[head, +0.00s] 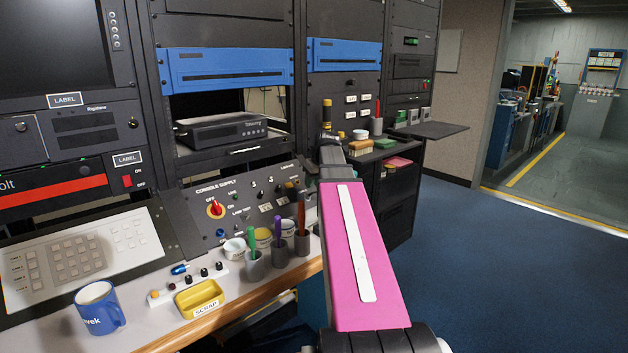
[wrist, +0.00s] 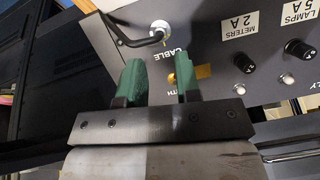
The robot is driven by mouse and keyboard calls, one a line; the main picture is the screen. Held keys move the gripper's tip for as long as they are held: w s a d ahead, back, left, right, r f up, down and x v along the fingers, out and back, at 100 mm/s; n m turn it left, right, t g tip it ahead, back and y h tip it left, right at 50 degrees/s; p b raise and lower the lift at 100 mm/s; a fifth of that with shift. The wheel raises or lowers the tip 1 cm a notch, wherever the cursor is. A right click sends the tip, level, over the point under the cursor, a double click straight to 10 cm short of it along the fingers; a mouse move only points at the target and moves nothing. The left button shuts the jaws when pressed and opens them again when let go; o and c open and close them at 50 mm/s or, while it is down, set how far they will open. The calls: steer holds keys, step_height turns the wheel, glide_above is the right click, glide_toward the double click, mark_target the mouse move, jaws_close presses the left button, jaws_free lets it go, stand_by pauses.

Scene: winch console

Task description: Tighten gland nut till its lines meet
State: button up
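In the wrist view a pale round gland nut (wrist: 159,28) sits on the grey console panel above the CABLE label, with a black cable running out of it to the left. A small yellow mark shows at its lower edge; whether it meets another line is too small to tell. My gripper (wrist: 160,80) has two green fingers spread apart with nothing between them, just below the nut in the picture and not around it. In the head view my pink arm reaches toward the console, and the gland nut cannot be made out there.
A brass EARTH piece (wrist: 190,72) lies behind the right finger. Black fuse knobs (wrist: 298,48) stand to the right. In the head view, pen cups (head: 254,265), a yellow scrap tray (head: 198,298) and a blue mug (head: 99,307) stand on the desk. The floor at right is clear.

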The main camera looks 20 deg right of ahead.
mark_target(309, 195)
steer(key=shift+x, duration=2.95)
jaws_close()
